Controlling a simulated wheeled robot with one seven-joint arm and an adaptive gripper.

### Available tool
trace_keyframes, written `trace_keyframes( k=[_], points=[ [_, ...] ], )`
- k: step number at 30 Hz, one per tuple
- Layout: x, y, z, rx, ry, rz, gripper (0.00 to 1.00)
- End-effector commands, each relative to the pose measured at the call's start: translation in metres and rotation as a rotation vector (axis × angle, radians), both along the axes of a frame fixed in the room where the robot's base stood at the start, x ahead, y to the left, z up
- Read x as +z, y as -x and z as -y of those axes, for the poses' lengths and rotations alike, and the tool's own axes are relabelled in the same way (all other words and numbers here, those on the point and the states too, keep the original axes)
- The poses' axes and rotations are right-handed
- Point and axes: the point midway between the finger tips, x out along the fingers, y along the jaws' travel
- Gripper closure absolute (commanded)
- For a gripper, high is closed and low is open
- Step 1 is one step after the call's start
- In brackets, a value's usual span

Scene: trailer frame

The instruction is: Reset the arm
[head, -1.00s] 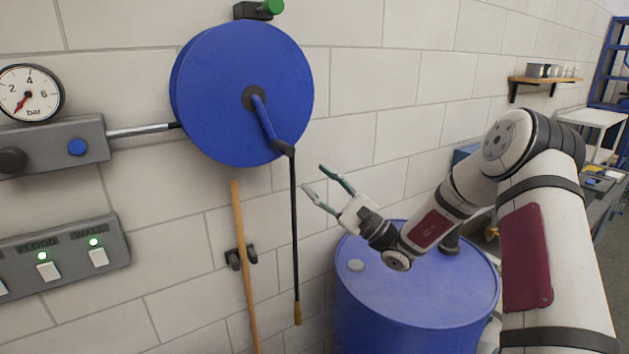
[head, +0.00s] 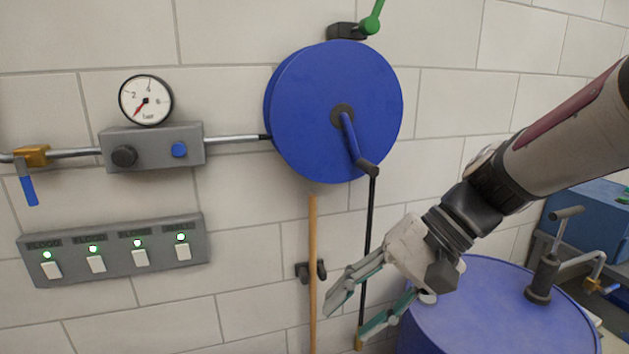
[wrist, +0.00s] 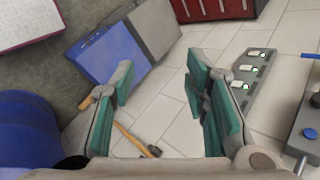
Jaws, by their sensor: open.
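My gripper (head: 343,312) is in the lower middle of the head view, fingers spread, pointing down and left. It is empty. It is in front of the wall, near the hanging black hose (head: 370,220) and the wooden handle (head: 313,270); whether it touches them I cannot tell. In the wrist view the two green-padded fingers (wrist: 165,100) stand apart with nothing between them. My arm reaches in from the right edge of the head view.
A blue hose reel (head: 300,110) is on the wall above my gripper. A blue drum (head: 480,315) stands below right, with a pump (head: 545,275) on top. A switch panel (head: 115,262), gauge (head: 146,100) and blue-handled valve (head: 30,180) are at left.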

Motion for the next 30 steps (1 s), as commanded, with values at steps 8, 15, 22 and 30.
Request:
trace_keyframes(
  k=[8, 15, 22, 30],
  points=[
    [0.002, 0.051, 0.057, 0.05, 0.407, 0.249, 0.58],
    [0.017, 0.073, 0.108, 0.049, 0.662, 0.487, 0.58],
    [0.027, 0.079, 0.131, 0.04, 0.762, 0.605, 0.58],
    [0.028, 0.08, 0.133, 0.039, 0.772, 0.614, 0.58]
  ],
)
